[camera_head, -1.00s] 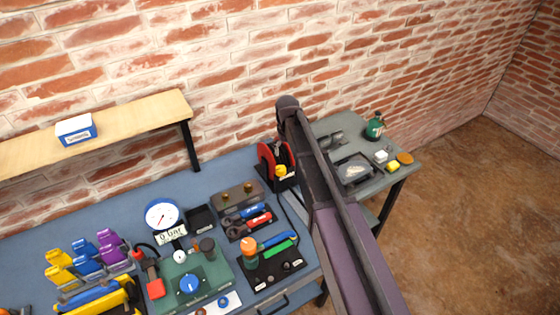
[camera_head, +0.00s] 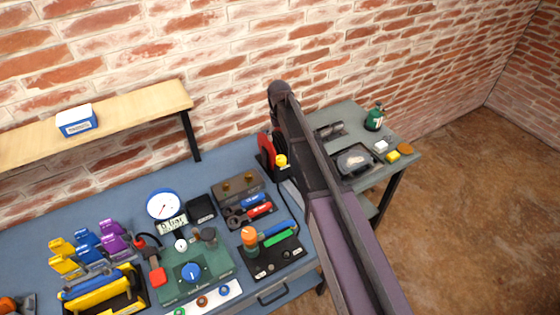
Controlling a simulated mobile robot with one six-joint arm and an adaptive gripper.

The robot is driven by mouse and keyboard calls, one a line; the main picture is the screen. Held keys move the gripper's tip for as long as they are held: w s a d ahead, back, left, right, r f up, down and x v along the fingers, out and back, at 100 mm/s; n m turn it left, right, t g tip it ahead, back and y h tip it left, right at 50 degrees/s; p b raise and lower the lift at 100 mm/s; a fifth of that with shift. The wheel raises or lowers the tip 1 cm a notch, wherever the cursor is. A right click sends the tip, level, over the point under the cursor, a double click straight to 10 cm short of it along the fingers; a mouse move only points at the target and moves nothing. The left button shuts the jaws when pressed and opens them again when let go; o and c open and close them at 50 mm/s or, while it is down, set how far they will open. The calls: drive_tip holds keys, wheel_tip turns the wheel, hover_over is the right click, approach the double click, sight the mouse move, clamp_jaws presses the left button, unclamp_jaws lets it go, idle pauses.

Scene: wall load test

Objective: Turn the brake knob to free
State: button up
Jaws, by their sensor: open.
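I cannot tell for sure which part is the brake knob. A red and black device (camera_head: 266,145) with a yellow knob (camera_head: 281,161) stands at the back right of the blue bench, partly behind my arm. A round blue knob (camera_head: 191,272) sits on a green block (camera_head: 216,262) at the bench front, below a white dial gauge (camera_head: 163,205). An orange-topped knob (camera_head: 249,236) stands on a black panel (camera_head: 266,268). My dark arm rises across the picture right of these, and my gripper is not in view.
A wooden shelf (camera_head: 150,103) with a blue and white box (camera_head: 77,120) overhangs the bench's back left. Yellow, blue and purple clamps (camera_head: 88,246) crowd the left. A grey side table (camera_head: 345,118) holds a green bottle (camera_head: 374,117) and small parts. Bare floor lies right.

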sight(281, 158)
drive_tip(key=shift+w+d+f+b, duration=0.1)
drive_tip(key=shift+d+f+b, duration=0.05)
drive_tip(key=shift+f+b, duration=6.2)
